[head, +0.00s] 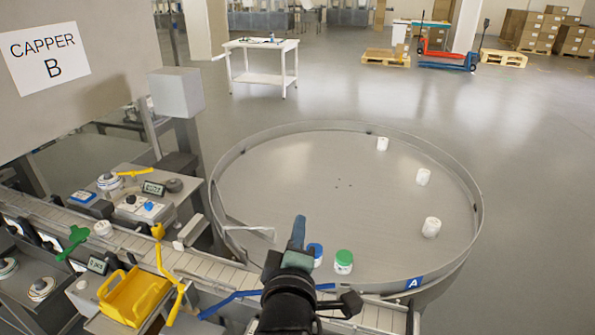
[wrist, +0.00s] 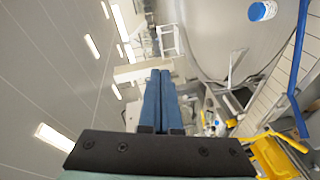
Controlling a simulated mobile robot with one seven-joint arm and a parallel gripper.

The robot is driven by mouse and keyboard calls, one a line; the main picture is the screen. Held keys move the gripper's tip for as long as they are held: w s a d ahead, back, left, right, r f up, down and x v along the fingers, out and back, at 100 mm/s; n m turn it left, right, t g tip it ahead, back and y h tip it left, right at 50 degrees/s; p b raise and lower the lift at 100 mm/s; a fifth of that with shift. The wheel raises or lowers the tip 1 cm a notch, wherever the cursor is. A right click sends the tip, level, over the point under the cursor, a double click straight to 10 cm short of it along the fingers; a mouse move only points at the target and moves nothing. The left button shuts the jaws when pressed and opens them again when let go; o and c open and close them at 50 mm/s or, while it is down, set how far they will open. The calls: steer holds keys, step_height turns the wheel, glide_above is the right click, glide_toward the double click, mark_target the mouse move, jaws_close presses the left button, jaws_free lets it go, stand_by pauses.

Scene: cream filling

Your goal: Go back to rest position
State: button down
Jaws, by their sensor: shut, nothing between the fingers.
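My gripper (head: 298,232) is above the front edge of the round table in the head view, with its fingers pointing up and away. In the wrist view the two blue fingers (wrist: 157,100) lie together, shut and empty. A blue-lidded white jar (head: 315,254) stands on the table just right of my gripper, partly hidden by it. A jar, white with a blue lid, also shows at the top of the wrist view (wrist: 262,11). A green-lidded white jar (head: 344,262) stands to its right, apart from my gripper.
The round table (head: 290,175) has a raised rim and carries several white jars on its right side; its middle is clear. A conveyor (head: 215,269) with blue and yellow guides runs along the front left. A yellow bin (head: 135,297) and a capper machine (head: 60,70) stand left.

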step_height(320, 180, up, 14)
steer(key=s+m+t+b, duration=0.1)
steer(key=s+m+t, duration=0.1)
steer(key=m+t, duration=0.25)
steer(key=s+r+m+t+b, duration=0.1)
steer(key=s+r+m+t, duration=0.2)
steer(key=s+r, duration=0.5)
steer(key=s+r+m+t+y, duration=0.1)
steer(key=s+r+m+t, duration=0.2)
steer(key=r, duration=1.1)
steer(key=s+m, duration=0.3)
steer(key=s, duration=0.1)
steer(key=shift+s+b, duration=0.4)
steer(key=shift+a+m, duration=0.1)
steer(key=shift+m, duration=0.15)
